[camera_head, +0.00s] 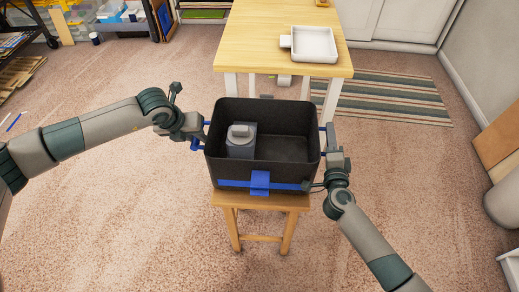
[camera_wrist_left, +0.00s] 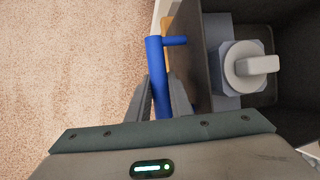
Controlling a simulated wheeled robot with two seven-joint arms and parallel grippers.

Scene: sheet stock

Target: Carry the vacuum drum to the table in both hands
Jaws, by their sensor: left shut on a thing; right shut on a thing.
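The vacuum drum (camera_head: 290,172) is a black open-topped box with blue side handles and a blue front latch. It is upright on or just above a wooden stool (camera_head: 238,202); I cannot tell which. A grey block-like part (camera_head: 240,148) sits inside it. My left gripper (camera_head: 203,130) is shut on the left blue handle, which shows between the fingers in the left wrist view (camera_wrist_left: 156,72). My right gripper (camera_head: 327,143) is at the drum's right side, shut on the right handle, mostly hidden. The wooden table (camera_head: 255,45) stands behind the drum.
A white tray (camera_head: 315,58) lies on the table's right part; the table's left part is bare. A striped rug (camera_head: 400,101) lies to the right of the table. Shelves and bins (camera_head: 115,18) stand at the back left. Carpet is clear on both sides of the stool.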

